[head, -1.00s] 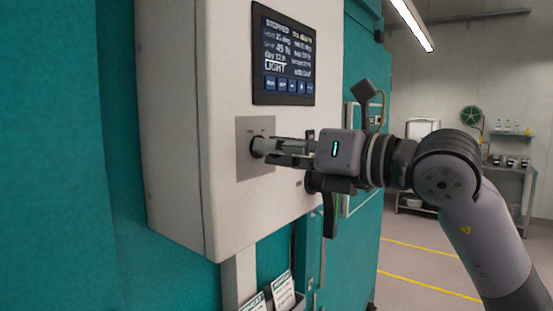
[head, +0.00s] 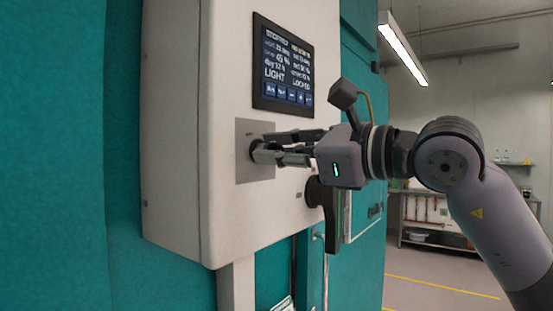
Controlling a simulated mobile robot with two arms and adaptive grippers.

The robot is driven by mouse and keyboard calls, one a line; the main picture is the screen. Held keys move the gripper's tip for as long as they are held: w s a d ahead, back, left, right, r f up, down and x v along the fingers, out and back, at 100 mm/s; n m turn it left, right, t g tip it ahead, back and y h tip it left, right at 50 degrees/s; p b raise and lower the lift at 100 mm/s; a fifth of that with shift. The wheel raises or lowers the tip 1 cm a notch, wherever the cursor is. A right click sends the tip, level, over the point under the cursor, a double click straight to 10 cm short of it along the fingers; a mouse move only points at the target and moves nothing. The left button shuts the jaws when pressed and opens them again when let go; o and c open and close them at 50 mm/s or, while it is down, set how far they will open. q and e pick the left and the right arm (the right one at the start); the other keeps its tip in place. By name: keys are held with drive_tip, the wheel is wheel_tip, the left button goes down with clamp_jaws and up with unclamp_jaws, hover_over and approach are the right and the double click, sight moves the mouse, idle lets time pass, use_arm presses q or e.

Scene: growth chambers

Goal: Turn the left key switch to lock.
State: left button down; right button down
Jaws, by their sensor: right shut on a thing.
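The key switch (head: 253,150) sits on a square grey plate (head: 245,172) on the front of a white control box (head: 220,100). My right gripper (head: 268,147) comes in from the right, its fingers shut on the switch's key. The fingers hide most of the key, so its exact angle cannot be made out. A dark screen (head: 283,65) above the switch shows lines of text and reads "LIGHT" and what looks like "LOCKED" at lower right. My left gripper is not in view.
A dark door handle (head: 328,212) stands just below my right gripper, close to the box. Teal chamber walls (head: 60,150) flank the box. A shelf unit (head: 430,215) stands far off at right, past open floor with a yellow line.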

drive_tip(key=shift+n, duration=0.4)
drive_tip(key=c, duration=1.8)
unclamp_jaws()
drive_tip(key=v, duration=1.2)
drive_tip(key=shift+w, duration=0.1)
